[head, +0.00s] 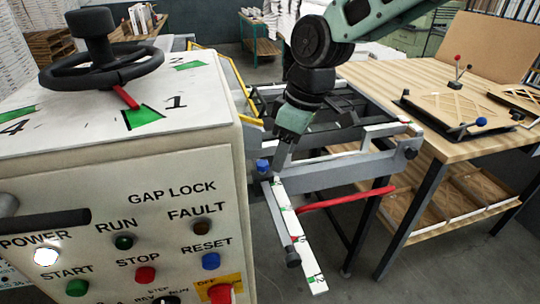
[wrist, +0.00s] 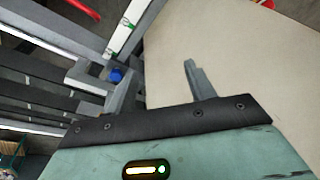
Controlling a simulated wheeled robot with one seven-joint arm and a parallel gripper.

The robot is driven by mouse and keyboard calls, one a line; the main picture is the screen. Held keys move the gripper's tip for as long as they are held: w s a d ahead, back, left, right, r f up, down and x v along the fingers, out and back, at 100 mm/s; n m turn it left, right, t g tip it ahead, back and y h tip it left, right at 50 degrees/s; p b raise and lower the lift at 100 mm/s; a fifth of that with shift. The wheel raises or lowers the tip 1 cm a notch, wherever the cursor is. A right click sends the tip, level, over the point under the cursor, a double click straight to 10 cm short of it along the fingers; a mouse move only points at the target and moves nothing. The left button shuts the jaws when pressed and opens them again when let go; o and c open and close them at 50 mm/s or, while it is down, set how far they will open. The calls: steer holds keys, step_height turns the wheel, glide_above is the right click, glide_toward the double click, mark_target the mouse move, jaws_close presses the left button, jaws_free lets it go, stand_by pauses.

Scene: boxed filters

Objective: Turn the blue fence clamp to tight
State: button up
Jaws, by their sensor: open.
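The blue fence clamp (head: 262,166) is a small blue knob at the near end of the grey fence, beside the cream machine cabinet. It also shows in the wrist view (wrist: 117,75), close to the left finger. My gripper (head: 278,163) hangs down from the arm just to the right of the clamp in the head view. In the wrist view my gripper (wrist: 156,76) has its two fingers spread apart with nothing between them. I cannot tell whether a finger touches the clamp. The clamp's tight or loose marking is too small to read.
A white scale rail (head: 299,235) and a red lever (head: 345,199) stick out below the fence. The cream cabinet (head: 150,190) with buttons and a black handwheel (head: 102,63) stands close on the left. A wooden workbench (head: 440,110) stands on the right.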

steer(key=w+d+n+y, duration=0.2)
steer(key=w, duration=1.3)
steer(key=t+p, duration=0.1)
steer(key=p, duration=0.6)
glide_toward(263, 163)
steer(key=x, duration=0.8)
steer(key=shift+a+f, duration=0.1)
steer(key=shift+f, duration=0.15)
steer(key=shift+b, duration=0.3)
steer(key=shift+c, duration=0.2)
steer(key=c, duration=0.9)
